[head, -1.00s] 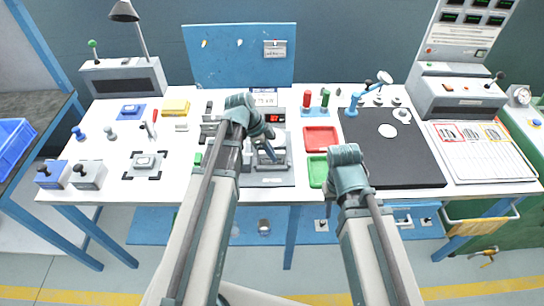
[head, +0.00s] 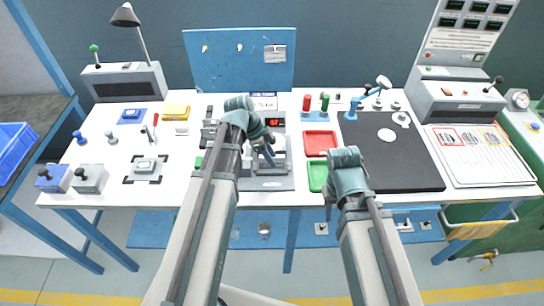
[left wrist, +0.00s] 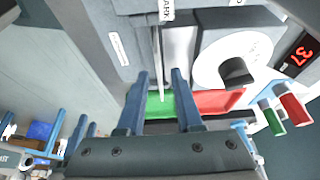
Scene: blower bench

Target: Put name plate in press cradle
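The grey press (head: 272,183), with a red lit display, stands at the middle of the bench. My left gripper (head: 271,157) is over it and hides part of it; its cradle cannot be made out clearly. In the left wrist view the two blue fingers (left wrist: 160,82) are apart, with the grey press body (left wrist: 110,35) beyond. A thin pale strip (left wrist: 159,62) shows between them; I cannot tell whether it is the name plate or part of the press. I cannot pick out the name plate for certain. My right gripper (head: 329,211) is low near the bench's front edge, its fingers mostly hidden.
A red tray (head: 320,140) and a green tray (head: 316,176) lie right of the press. A dark mat (head: 405,165) covers the bench further right. Several small parts and a yellow block (head: 176,110) are at the left. A blue board (head: 225,62) stands behind.

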